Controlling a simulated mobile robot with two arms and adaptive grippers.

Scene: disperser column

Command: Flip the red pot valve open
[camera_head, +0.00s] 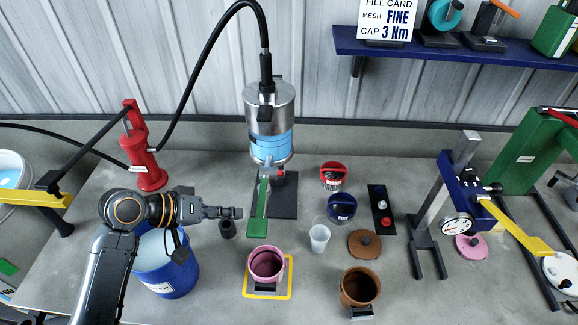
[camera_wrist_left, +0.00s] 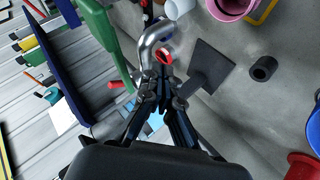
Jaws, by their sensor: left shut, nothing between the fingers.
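A silver vessel (camera_head: 268,105) with a blue band hangs at the centre of the head view, with a long green lever (camera_head: 258,210) below it. A small red part (camera_head: 278,171) shows under the vessel, which may be the valve. In the wrist view a red ring (camera_wrist_left: 163,56) sits by a silver curved pipe (camera_wrist_left: 154,38), and a red handle (camera_wrist_left: 122,85) sticks out further left. I cannot tell which is the valve. My left gripper (camera_head: 239,212) is shut and empty, left of the green lever; in the wrist view its tips are close to the red ring, contact unclear.
A blue bucket (camera_head: 178,278) stands below my left arm. A black cylinder (camera_head: 227,229) stands just below the gripper. A pink pot (camera_head: 266,262), a clear cup (camera_head: 319,238) and a brown pot (camera_head: 359,287) stand in front. A red pump (camera_head: 148,165) is at back left.

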